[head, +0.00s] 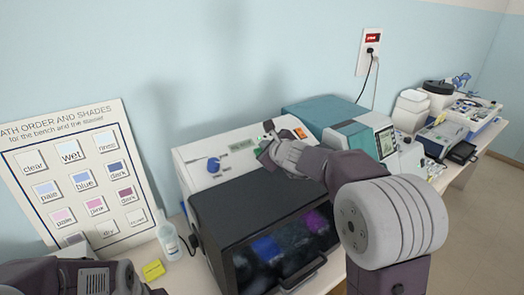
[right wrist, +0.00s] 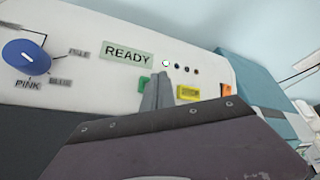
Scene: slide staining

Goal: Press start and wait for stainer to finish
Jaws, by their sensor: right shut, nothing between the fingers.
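The stainer is a white machine (head: 190,153) with a dark front cover (head: 235,205). Its display (right wrist: 128,53) reads READY. A green button (right wrist: 144,85) sits below the display, partly hidden by my fingers. My right gripper (right wrist: 160,76) is shut and empty, with its fingertips at the panel just right of the green button; I cannot tell whether they touch it. The gripper also shows over the panel in the head view (head: 268,141). A blue dial (right wrist: 26,53) is at the panel's left. One small lamp (right wrist: 166,63) is lit white beside several dark ones.
A yellow button (right wrist: 188,92) and an orange part (right wrist: 226,90) lie right of my fingers. A teal-and-white device (head: 360,135) stands to the right. A bottle (head: 170,240) and yellow block (head: 153,269) stand left of the stainer. A shade chart (head: 125,110) leans behind.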

